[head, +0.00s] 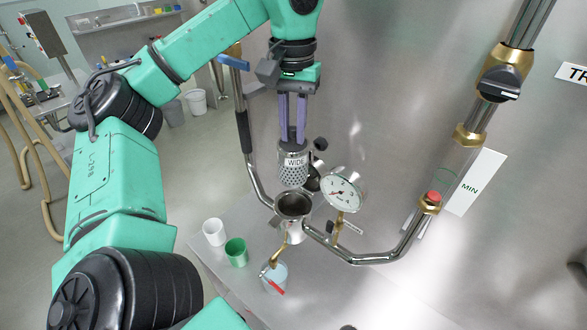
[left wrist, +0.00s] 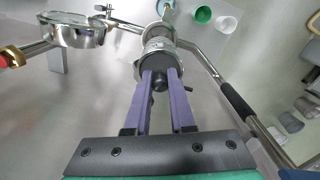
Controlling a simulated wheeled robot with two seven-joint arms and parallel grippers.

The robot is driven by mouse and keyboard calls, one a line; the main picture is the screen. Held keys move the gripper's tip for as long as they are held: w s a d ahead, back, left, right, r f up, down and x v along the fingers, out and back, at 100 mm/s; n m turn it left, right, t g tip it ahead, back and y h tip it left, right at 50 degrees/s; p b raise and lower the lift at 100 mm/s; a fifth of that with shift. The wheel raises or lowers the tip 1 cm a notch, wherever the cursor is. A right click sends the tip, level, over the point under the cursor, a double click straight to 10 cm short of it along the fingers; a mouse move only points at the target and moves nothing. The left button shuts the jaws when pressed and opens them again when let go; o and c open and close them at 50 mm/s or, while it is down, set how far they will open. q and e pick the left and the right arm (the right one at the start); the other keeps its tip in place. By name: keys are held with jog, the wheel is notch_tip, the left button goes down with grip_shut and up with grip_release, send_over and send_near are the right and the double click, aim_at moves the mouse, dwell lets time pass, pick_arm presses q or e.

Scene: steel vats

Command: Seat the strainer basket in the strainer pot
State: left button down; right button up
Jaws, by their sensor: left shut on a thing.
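My left gripper (head: 292,138) points down from above and is shut on the top of the basket. The strainer pot (head: 294,206) is an open steel cup with a dark inside, set in the pipework just below the basket. A small gap shows between the basket's lower end and the pot's rim. In the left wrist view, the purple fingers (left wrist: 160,82) grip the dark knob on the basket (left wrist: 157,52), which covers most of the pot. My right gripper is not in view.
A pressure gauge (head: 342,189) stands close to the right of the pot. Steel pipes run to both sides. A white cup (head: 214,232), a green cup (head: 236,252) and a clear beaker (head: 274,277) stand below. A sight glass with a "MIN" plate (head: 474,182) is at right.

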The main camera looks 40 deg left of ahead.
aim_at(293, 144)
pick_arm(q)
notch_tip(293, 144, down, 4)
jog(key=shift+s+r+b, duration=0.1)
jog(key=shift+b, duration=0.4)
notch_tip(293, 144, down, 12)
jog(key=b, duration=0.9)
notch_tip(293, 144, down, 4)
jog(key=shift+r+b, duration=0.2)
jog(key=shift+b, duration=0.9)
jog(key=shift+r, duration=0.15)
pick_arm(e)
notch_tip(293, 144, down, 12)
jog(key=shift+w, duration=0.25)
pick_arm(q)
jog(key=c, duration=0.8)
grip_release()
jog(key=shift+o, duration=0.2)
notch_tip(293, 144, up, 12)
jog(key=p, duration=0.9)
jog(key=shift+s+d+r, duration=0.1)
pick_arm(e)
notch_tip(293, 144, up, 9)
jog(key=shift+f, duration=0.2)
